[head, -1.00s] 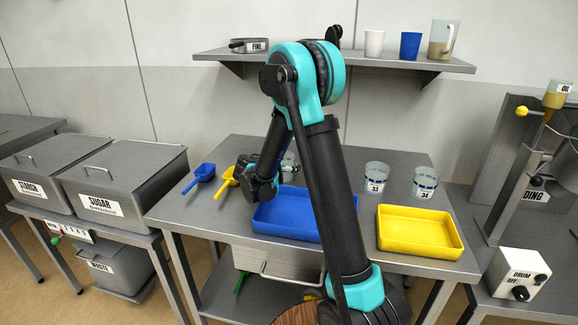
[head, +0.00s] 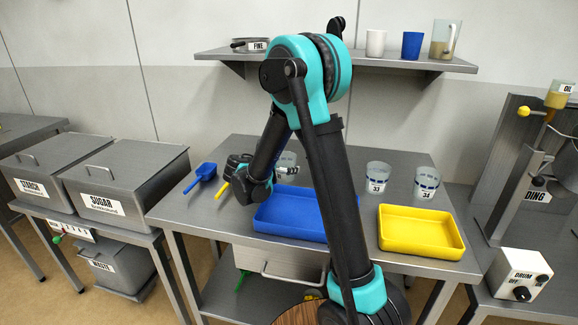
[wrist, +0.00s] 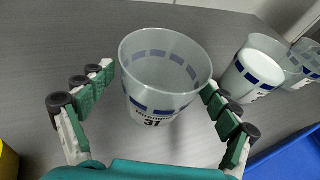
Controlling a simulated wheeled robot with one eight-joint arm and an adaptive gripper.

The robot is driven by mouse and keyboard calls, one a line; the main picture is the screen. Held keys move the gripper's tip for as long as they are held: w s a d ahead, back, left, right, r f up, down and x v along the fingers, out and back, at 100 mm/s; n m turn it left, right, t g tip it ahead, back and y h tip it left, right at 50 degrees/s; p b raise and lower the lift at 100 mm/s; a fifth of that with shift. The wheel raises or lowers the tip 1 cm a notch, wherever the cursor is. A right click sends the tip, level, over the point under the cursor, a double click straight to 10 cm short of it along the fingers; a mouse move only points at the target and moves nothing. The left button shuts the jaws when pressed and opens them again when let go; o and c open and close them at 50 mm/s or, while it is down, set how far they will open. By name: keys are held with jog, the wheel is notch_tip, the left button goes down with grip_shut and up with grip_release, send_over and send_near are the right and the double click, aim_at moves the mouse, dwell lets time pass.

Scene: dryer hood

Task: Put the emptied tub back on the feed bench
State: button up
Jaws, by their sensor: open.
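The tub marked 31 (wrist: 158,85) is translucent with a blue dashed band, and looks empty inside. In the wrist view it appears to stand upright on the grey feed bench (wrist: 55,45). My gripper (wrist: 157,88) is open, with one green-padded finger on each side of the tub; I cannot tell whether either finger touches it.
More tubs stand right of tub 31 in the wrist view, the nearest one (wrist: 252,70) close to the right finger. A blue tray (head: 290,222), a yellow tray (head: 420,240), tubs 33 (head: 378,176) and 34 (head: 425,183), and a blue scoop (head: 202,175) are on the bench.

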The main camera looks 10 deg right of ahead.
jog(key=v, duration=0.7)
jog(key=shift+s+a+r, duration=0.1)
jog(key=shift+s, duration=0.05)
